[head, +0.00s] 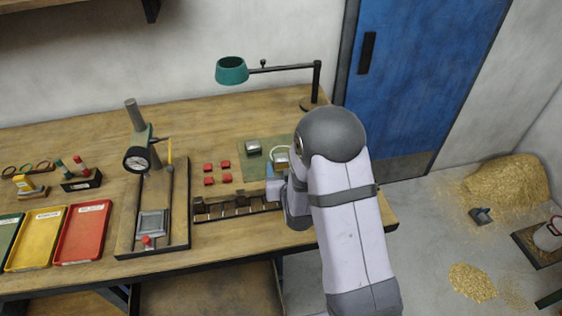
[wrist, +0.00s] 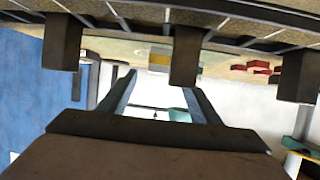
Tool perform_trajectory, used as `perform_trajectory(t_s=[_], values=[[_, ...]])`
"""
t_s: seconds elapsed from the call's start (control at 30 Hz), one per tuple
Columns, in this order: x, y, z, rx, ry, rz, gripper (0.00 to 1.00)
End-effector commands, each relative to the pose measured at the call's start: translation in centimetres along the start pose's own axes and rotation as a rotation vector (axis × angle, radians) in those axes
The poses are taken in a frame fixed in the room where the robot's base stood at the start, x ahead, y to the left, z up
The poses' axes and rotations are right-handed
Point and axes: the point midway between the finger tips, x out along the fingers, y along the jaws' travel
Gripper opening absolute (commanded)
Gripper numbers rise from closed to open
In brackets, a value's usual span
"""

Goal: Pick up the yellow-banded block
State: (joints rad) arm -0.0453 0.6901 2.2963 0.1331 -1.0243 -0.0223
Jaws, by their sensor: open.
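In the wrist view, which is upside down, a grey block with a yellow band (wrist: 160,61) sits beyond the fingertips, on the surface behind the rack. It appears between my fingers but not gripped. My gripper (wrist: 158,84) is open and empty. In the head view my gripper (head: 275,174) is low over the right end of the rack, close to the green mat. Two greyish blocks show on the mat: one on its left part (head: 253,146) and one beside my gripper (head: 281,155), partly hidden by it. The head view does not clearly show which has the yellow band.
The slotted rack (head: 235,207) has dark posts (wrist: 62,42) near my fingers. Several red blocks (head: 209,168) lie left of the green mat (head: 250,168). A gauge stand (head: 138,159) and coloured trays (head: 82,232) stand further left. A teal lamp (head: 232,70) overhangs the back.

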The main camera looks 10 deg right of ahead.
Motion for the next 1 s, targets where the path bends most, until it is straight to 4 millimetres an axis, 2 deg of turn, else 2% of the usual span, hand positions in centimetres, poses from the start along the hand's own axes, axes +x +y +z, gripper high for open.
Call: perform_trajectory(t_s=[0.17,0.63,0.97,1.0], values=[[0.5,0.0,-0.1,0.000,-0.001,0.000,0.58],[4.8,0.0,-0.2,0.001,-0.001,0.001,0.58],[5.2,0.0,-0.2,0.000,0.000,0.000,0.58],[5.2,0.0,-0.2,0.000,0.000,0.000,0.53]])
